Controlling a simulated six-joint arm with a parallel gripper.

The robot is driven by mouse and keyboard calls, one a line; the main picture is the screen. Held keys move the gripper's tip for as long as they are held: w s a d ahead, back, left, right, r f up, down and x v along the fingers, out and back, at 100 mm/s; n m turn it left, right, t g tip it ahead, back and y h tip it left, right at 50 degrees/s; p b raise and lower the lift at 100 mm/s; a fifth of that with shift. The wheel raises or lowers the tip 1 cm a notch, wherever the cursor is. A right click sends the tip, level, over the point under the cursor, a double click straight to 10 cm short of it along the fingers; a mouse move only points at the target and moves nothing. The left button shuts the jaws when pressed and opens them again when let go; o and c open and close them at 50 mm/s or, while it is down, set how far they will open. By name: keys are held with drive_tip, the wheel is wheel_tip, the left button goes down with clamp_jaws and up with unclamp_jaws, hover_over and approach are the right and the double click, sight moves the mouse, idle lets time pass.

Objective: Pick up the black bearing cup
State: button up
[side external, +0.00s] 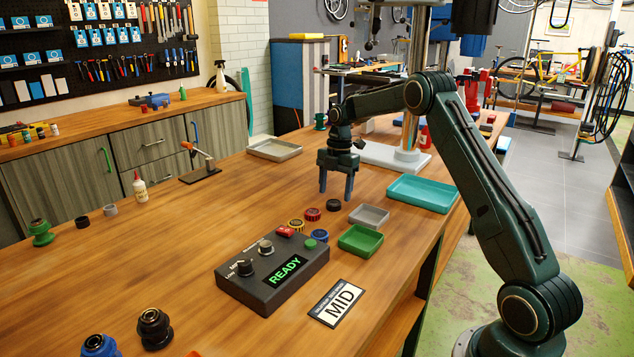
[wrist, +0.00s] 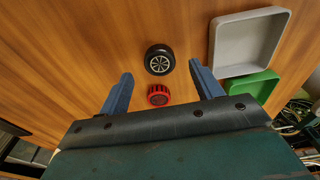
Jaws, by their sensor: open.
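The black bearing cup (side external: 333,205) sits on the wooden bench, just in front of my gripper and behind the red cup in the side view. In the wrist view the black cup (wrist: 159,60) shows a silver spoked face and lies just beyond the fingertips, between their lines. My gripper (side external: 336,194) points down, open and empty, its fingers apart from the cup. In the wrist view my gripper (wrist: 161,73) has one finger on each side, with the red cup (wrist: 158,95) between them in the picture. Nothing covers the black cup.
Yellow (side external: 296,225) and blue (side external: 320,236) cups stand near the red one. A grey tray (side external: 385,222), a green tray (side external: 376,249) and a teal tray (side external: 446,203) lie to the right. A control box (side external: 232,291) reading READY stands in front.

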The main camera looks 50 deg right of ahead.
sight(334, 202)
drive_tip(key=shift+a+f, duration=0.2)
drive_tip(key=shift+f, duration=1.35)
drive_tip(key=c, duration=1.1)
